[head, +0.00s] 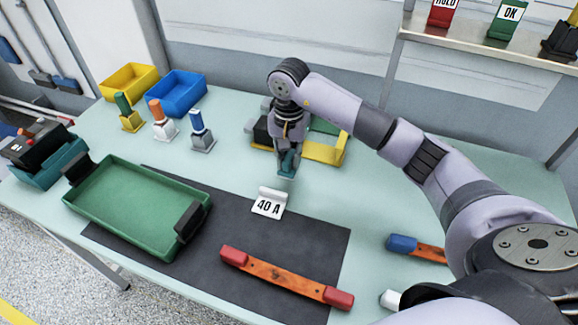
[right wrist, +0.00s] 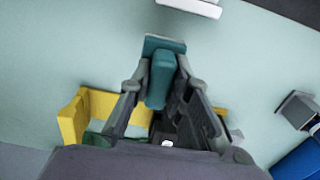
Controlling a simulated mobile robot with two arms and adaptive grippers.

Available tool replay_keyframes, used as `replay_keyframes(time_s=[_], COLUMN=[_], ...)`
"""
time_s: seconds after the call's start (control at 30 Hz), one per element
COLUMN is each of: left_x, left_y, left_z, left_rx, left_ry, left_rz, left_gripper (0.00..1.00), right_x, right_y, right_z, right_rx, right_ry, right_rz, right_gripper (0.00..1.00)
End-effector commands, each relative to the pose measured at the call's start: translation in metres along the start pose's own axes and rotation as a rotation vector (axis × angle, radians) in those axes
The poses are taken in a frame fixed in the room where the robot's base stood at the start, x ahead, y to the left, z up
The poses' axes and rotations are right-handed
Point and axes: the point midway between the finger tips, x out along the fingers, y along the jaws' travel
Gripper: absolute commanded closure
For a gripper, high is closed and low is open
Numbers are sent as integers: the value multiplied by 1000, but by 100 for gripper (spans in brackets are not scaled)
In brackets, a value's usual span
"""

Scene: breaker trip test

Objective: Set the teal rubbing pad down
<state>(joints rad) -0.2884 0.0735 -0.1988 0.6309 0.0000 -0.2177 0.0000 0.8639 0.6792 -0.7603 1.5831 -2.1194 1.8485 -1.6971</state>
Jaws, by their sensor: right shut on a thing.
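The teal rubbing pad (head: 286,167) is in my right gripper (head: 289,146), above the pale green table behind the 40 A card. In the right wrist view, the pad (right wrist: 161,80) sits between the two fingers of the right gripper (right wrist: 162,82), which are shut on its block. The pad's wider flat plate is at the outer end, beyond the fingertips. I cannot tell whether the plate touches the table. My left gripper is not in view.
A yellow holder (head: 325,152) is close behind the gripper. The white 40 A card (head: 269,204) stands in front, on a dark mat (head: 222,213). A green tray (head: 134,208) is left; a red-ended bar (head: 285,279) lies in front. Bare table shows right of the card.

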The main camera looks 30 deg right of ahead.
Motion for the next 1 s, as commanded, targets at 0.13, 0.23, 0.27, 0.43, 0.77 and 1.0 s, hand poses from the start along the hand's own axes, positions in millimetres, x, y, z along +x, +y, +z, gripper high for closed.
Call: replay_keyframes(time_s=[0.13, 0.23, 0.27, 0.43, 0.77, 1.0], left_x=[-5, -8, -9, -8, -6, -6], left_y=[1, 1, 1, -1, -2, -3], left_z=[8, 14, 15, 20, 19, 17], left_rx=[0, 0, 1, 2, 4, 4], left_ry=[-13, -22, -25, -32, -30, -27], left_rz=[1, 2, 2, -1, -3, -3], left_gripper=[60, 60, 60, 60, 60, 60], right_x=[17, 33, 36, 41, 43, 43], right_y=[1, 1, 1, 0, 1, 1], right_z=[1, 1, 1, 0, 0, 0], right_rx=[0, 1, 0, -1, 0, 0], right_ry=[-3, -4, -3, 1, 1, 0], right_rz=[4, 4, 3, 1, 1, 2], right_gripper=[100, 100, 100, 100, 76, 62])
